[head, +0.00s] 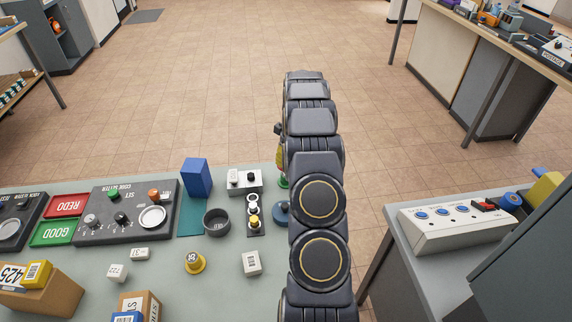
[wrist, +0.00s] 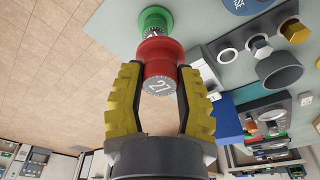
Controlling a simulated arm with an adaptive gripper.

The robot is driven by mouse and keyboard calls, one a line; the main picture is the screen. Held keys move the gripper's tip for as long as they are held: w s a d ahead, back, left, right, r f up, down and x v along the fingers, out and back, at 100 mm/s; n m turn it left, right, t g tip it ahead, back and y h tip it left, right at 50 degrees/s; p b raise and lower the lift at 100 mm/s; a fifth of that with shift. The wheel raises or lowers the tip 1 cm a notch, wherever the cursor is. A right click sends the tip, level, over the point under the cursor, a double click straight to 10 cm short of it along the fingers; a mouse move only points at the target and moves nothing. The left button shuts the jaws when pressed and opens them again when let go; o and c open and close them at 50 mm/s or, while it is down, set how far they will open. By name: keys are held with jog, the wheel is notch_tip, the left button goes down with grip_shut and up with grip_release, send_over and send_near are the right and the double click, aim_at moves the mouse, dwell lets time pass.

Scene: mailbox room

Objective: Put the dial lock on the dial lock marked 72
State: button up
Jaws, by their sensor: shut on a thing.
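My gripper (wrist: 159,80) has yellow-padded fingers closed on a red dial lock (wrist: 159,55) in the wrist view. Its pale face carries a number that looks like 21 or 27. A green dial lock (wrist: 155,18) lies just beyond it, with a toothed silver part between the two; I cannot tell whether they touch. In the head view my arm hides most of the gripper, and a bit of green (head: 283,183) shows at the bench edge. A yellow dial lock (head: 195,263) stands on the bench, its number unclear. A blue round piece (head: 281,212) is partly behind my arm.
Near the gripper are a blue block (head: 196,177), a dark round cup (head: 216,221), a grey fixture with knobs (head: 245,181) and a white block (head: 251,263). A code-setter panel (head: 125,213) and red and green trays stand left. Open floor lies beyond the bench.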

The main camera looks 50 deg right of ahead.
jog(key=shift+w+d+f, duration=0.3)
jog(key=shift+d+f, duration=0.05)
jog(key=shift+f, duration=1.7)
jog(key=shift+f, duration=0.15)
jog(key=o, duration=1)
